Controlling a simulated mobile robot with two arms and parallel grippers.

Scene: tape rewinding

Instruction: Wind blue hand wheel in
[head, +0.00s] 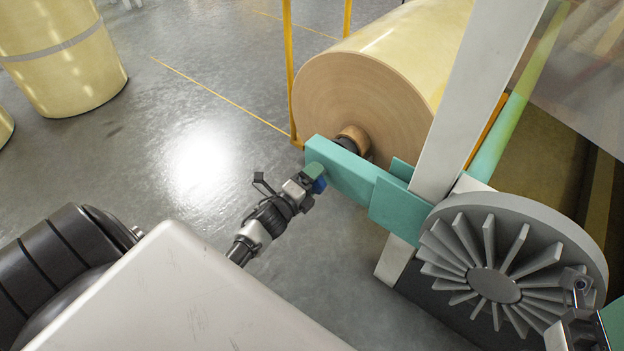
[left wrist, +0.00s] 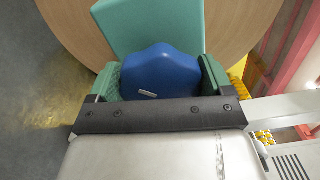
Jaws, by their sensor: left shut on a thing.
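The blue hand wheel (left wrist: 160,72) fills the space between the green finger pads of my left gripper in the left wrist view. In the head view only a small part of the blue hand wheel (head: 320,186) shows, at the end of a teal arm (head: 350,175). My left gripper (head: 314,178) is shut on the wheel. The back of the wheel is hidden. Part of my right arm, seemingly its gripper (head: 578,296), shows at the lower right in front of a grey finned wheel; its jaws are not clear.
A large tan roll (head: 365,110) sits behind the teal arm. A grey finned wheel (head: 495,284) and a white slanted post (head: 485,90) stand to the right. Yellow posts (head: 289,70) rise beside the roll. The floor at left is open, with another roll (head: 60,55) farther back.

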